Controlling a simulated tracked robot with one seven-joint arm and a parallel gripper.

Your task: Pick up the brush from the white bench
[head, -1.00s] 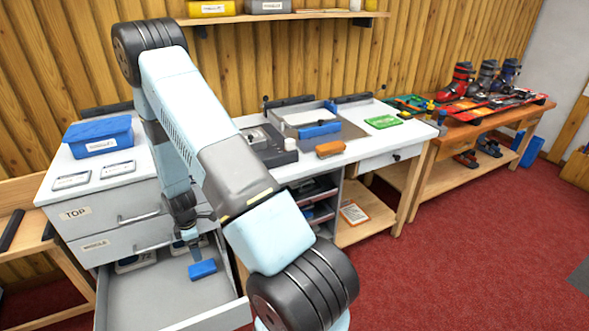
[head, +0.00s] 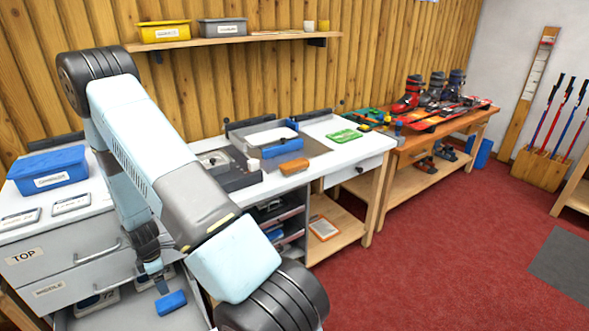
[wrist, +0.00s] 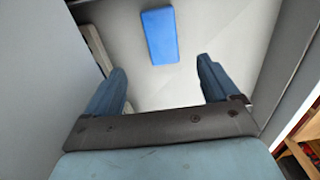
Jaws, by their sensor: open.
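On the white bench (head: 345,146) lies an orange-brown block-shaped thing (head: 294,166), near the front edge; it may be the brush, but bristles cannot be made out. My gripper (head: 160,284) is low at the left, inside the open drawer, well away from the bench top. In the wrist view my gripper (wrist: 160,82) is open with nothing between its fingers. A blue block (wrist: 160,36) lies on the drawer floor beyond the fingertips, apart from them; it also shows in the head view (head: 171,302).
A green item (head: 345,135) lies to the right. The grey drawer walls flank my gripper. A blue bin (head: 48,171) sits on the cabinet.

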